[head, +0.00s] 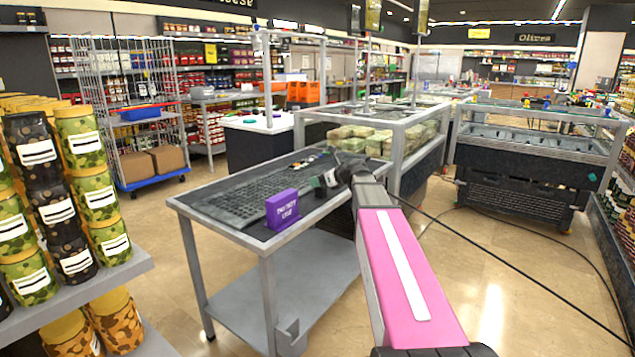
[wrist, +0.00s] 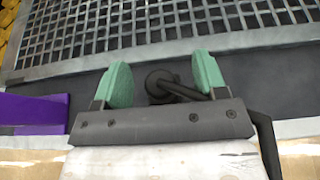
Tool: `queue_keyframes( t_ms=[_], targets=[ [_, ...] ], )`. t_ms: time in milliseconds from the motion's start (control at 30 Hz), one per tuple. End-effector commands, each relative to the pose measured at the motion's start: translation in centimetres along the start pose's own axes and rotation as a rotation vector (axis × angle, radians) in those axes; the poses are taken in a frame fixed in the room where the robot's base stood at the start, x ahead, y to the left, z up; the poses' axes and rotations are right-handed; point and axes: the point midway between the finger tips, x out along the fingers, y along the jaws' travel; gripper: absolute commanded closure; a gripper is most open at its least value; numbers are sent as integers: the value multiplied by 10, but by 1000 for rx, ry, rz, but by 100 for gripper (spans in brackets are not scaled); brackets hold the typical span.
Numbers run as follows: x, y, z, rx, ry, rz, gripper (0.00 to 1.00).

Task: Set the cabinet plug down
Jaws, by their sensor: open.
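The black cabinet plug (wrist: 160,82) shows in the wrist view with a short run of black cord, over the dark table top (wrist: 235,72). It sits between the two green fingers of my gripper (wrist: 157,82), with gaps on both sides. The gripper is open. I cannot tell for sure whether the plug rests on the surface. In the head view my gripper (head: 326,182) is low over the right part of the metal table (head: 232,228), and the plug cannot be made out clearly there.
A purple sign (head: 282,210) stands on the table left of my gripper; it also shows in the wrist view (wrist: 30,112). A metal grid (head: 245,200) lies behind. A black cable (head: 500,265) runs across the floor at right. A glass-sided case (head: 405,150) stands behind the table.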

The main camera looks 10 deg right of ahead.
Motion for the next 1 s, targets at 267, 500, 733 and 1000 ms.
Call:
queue_keyframes(
  t_ms=[267,500,733,1000],
  targets=[
    [-58,2,0,0,-1,-2,34],
    [-94,1,-1,1,0,-2,34],
    [-105,1,0,0,0,0,34],
    [-105,0,0,0,0,0,34]
  ],
)
